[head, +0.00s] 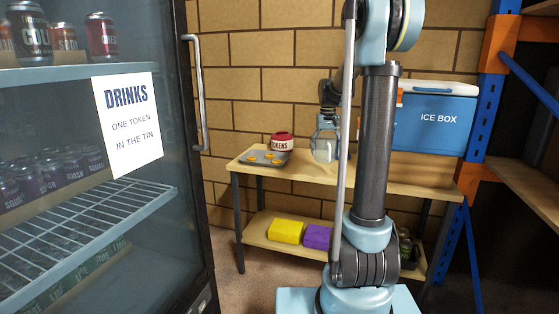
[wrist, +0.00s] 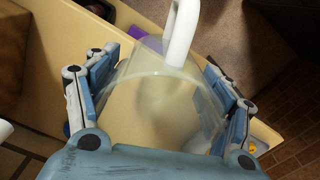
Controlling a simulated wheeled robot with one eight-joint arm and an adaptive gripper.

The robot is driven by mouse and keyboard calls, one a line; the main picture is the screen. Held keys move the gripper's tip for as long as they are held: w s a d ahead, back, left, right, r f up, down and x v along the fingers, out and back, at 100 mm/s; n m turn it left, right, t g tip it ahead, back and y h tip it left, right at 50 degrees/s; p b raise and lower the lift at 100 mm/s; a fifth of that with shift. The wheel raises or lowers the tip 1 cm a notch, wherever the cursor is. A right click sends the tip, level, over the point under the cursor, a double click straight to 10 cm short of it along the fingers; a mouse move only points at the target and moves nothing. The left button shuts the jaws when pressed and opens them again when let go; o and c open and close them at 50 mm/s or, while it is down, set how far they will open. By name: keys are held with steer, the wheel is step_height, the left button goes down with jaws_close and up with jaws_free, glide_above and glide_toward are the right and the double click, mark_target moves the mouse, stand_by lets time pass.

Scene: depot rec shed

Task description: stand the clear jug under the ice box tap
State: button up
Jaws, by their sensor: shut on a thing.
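The clear jug (head: 324,151) is at my gripper (head: 327,121) over the upper bench top, left of my arm's column in the head view. I cannot tell whether its base touches the bench. In the wrist view the clear jug (wrist: 150,72) sits between the two fingers of my gripper (wrist: 152,103), which is shut on it. Its white handle (wrist: 182,32) points to the top of that picture. The blue ice box (head: 432,122) with a white lid stands at the bench's right end, on a brown support. My arm hides its left part, and I cannot make out the tap.
The wooden bench (head: 370,180) carries a grey tray (head: 249,161) with yellow discs and a red-and-white tin (head: 282,141). Yellow (head: 286,231) and purple (head: 318,237) blocks lie on its lower shelf. A drinks fridge (head: 190,180) stands left, blue-and-orange racking (head: 484,110) right.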

steer(key=w+f, duration=0.2)
steer(key=w, duration=0.6)
steer(key=w+f, duration=0.2)
steer(key=w, duration=0.7)
steer(key=w+f, duration=0.2)
steer(key=w, duration=0.6)
steer(key=shift+w+d+f, duration=0.2)
steer(key=shift+d+f, duration=0.1)
steer(key=shift+f, duration=0.1)
